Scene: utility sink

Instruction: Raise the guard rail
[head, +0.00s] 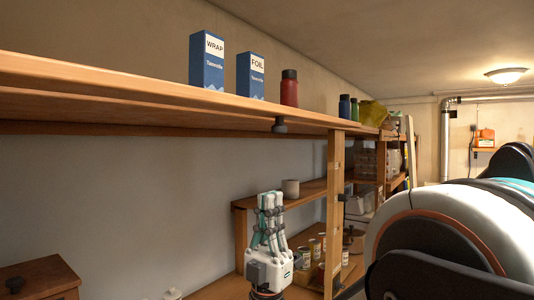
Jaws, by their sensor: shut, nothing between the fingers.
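A long wooden strip, which looks like the guard rail (150,91), runs along the front edge of the high shelf in the head view. A dark knob (280,125) sits on it near its right part. The items on the shelf show above the strip. My gripper (270,197), white with teal and dark finger links, points up below the knob, clearly apart from it. Its fingers are together and hold nothing.
Two blue boxes, wrap (206,61) and foil (250,76), and a red bottle (289,88) stand on the high shelf. A wooden post (334,190) and lower shelves with a cup (290,188) and jars are beside and behind my gripper.

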